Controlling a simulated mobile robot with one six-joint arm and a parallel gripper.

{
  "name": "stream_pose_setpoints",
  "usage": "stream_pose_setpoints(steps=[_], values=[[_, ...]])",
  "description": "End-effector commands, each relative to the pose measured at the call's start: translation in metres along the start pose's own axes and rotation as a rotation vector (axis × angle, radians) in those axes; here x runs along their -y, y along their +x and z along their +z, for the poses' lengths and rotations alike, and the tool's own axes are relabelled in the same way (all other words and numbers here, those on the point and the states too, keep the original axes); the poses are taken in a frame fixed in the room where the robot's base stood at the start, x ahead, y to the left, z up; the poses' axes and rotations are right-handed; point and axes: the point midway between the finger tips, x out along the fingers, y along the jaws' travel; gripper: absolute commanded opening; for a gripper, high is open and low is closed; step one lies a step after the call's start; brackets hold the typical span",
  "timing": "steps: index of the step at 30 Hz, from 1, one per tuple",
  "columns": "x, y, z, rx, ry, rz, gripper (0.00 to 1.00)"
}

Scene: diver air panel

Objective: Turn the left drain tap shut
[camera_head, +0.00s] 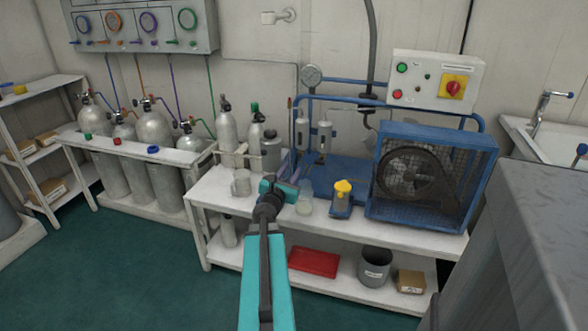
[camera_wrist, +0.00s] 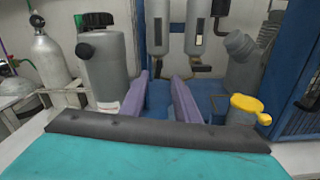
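Two slim grey filter housings stand side by side on the blue compressor frame: the left housing (camera_head: 302,132) and the right housing (camera_head: 324,138). In the wrist view they hang at top centre, the left housing (camera_wrist: 158,25) beside the right housing (camera_wrist: 197,28). A dark lever (camera_wrist: 200,68) shows under the right one. In the head view my gripper (camera_head: 291,176) is above the bench.
A grey canister (camera_wrist: 106,70) stands close left of the fingers. A jug with a yellow cap (camera_head: 342,198), a clear jar (camera_head: 305,200) and a mug (camera_head: 241,183) are on the white bench (camera_head: 390,236). The caged fan (camera_head: 430,178) stands right.

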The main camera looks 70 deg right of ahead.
Motion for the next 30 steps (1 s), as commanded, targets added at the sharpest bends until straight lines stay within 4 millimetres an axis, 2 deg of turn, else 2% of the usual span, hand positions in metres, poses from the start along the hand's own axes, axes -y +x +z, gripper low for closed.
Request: stream_pose_setpoints(steps=[25, 30], values=[[-0.001, 0.018, -0.002, 0.002, 0.003, 0.008, 0.28], [-0.002, 0.036, 0.001, 0.002, 0.000, 0.006, 0.28]])
